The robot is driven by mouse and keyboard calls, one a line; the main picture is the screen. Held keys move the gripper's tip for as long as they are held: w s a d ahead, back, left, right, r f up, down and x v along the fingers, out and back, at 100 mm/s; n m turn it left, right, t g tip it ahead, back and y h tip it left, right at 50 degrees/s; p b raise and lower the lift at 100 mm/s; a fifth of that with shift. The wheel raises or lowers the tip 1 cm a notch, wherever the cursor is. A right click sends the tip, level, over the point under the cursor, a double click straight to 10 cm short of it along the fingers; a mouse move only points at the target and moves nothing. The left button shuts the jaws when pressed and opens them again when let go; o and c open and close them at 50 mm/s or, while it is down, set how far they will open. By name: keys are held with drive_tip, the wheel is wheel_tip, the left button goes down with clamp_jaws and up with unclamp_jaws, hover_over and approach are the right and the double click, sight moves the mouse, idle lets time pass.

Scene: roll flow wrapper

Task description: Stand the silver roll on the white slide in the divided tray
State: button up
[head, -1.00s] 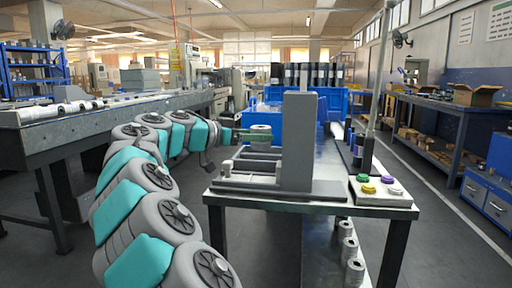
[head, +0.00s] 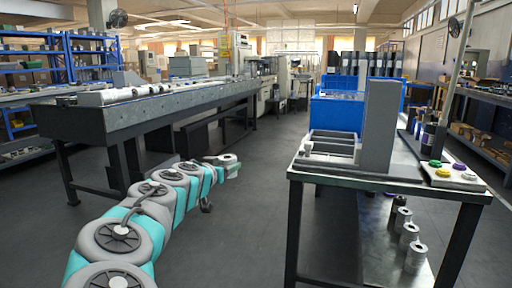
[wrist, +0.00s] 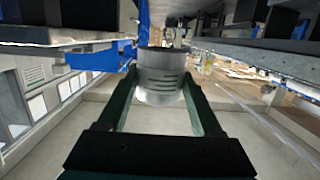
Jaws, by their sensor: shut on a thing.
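My gripper (wrist: 161,68) is shut on a silver roll (wrist: 160,84). The roll sits between the two dark fingers in the wrist view. In the head view the same roll (head: 228,160) is at the end of my arm, out over the floor and left of the table, clear of it. A low grey frame with bars (head: 318,155) on the table appears to be the divided tray. It stands left of a tall grey upright plate, which hides part of that area. I cannot clearly make out the white slide.
A grey table (head: 340,178) with dark legs stands at right. A panel with coloured buttons (head: 450,176) is on its right end. Several silver rolls (head: 409,234) stand on a lower surface. A blue crate (head: 336,110) is behind. A long conveyor (head: 160,105) is at left. Floor between is open.

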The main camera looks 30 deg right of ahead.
drive_tip(key=w+a+f+n+t+y, duration=0.2)
drive_tip(key=w+a+f+n+y, duration=0.2)
drive_tip(key=a, duration=0.4)
drive_tip(key=w+a+f+n+t+y, duration=0.3)
drive_tip(key=w+a+f+n+y, duration=0.2)
drive_tip(key=w+a+f+y, duration=0.2)
drive_tip(key=shift+a+f+t+y, duration=0.3)
drive_tip(key=shift+a+y, duration=0.1)
drive_tip(key=shift+a, duration=0.75)
drive_tip(key=shift+w, duration=0.1)
